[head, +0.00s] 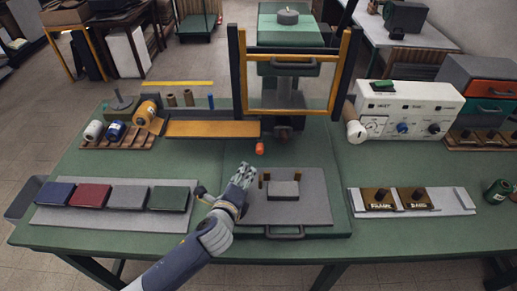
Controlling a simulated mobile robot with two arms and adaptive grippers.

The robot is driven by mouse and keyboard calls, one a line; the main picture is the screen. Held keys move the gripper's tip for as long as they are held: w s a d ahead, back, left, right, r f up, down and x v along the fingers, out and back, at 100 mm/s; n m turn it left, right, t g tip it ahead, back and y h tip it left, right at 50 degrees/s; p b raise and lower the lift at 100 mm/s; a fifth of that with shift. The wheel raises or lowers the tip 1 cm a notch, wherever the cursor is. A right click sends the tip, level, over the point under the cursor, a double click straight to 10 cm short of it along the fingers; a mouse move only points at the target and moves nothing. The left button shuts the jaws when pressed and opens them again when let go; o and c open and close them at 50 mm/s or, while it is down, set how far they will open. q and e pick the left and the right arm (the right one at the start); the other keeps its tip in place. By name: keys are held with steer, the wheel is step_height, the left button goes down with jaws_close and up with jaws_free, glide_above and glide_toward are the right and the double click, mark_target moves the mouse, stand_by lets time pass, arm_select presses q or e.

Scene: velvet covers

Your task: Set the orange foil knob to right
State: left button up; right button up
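A small orange knob (259,148) shows at the front foot of the press (284,120), just behind the grey bed plate. I cannot make out which way it is set. My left gripper (246,172) reaches in from the lower left, over the left edge of the bed plate. It is in front of the knob and a little to its left, apart from it. Its fingers look close together, but their opening is not clear at this size. I see nothing held in it. My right gripper is not in view.
The grey bed plate (310,212) holds a grey block (284,190) between brass posts. Coloured covers lie on a board (60,217) at left. A white control box (405,106) stands right of the press. A white tray (455,203) holds two labelled brass pieces.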

mark_target(259, 152)
arm_select(q)
steer(key=shift+w+d+f+m+h, duration=0.3)
steer(key=shift+w+d+m, duration=0.45)
steer(key=shift+w, duration=1.2)
steer(key=shift+w+d+f+m+h, duration=0.25)
steer(key=shift+w+d+m, duration=0.45)
steer(key=shift+w, duration=1.25)
steer(key=shift+w+d+f+m+h, duration=0.15)
steer(key=shift+w+d+f+m, duration=0.55)
steer(key=shift+w, duration=1.25)
steer(key=shift+d+r, duration=0.2)
steer(key=shift+r, duration=0.15)
jaws_close()
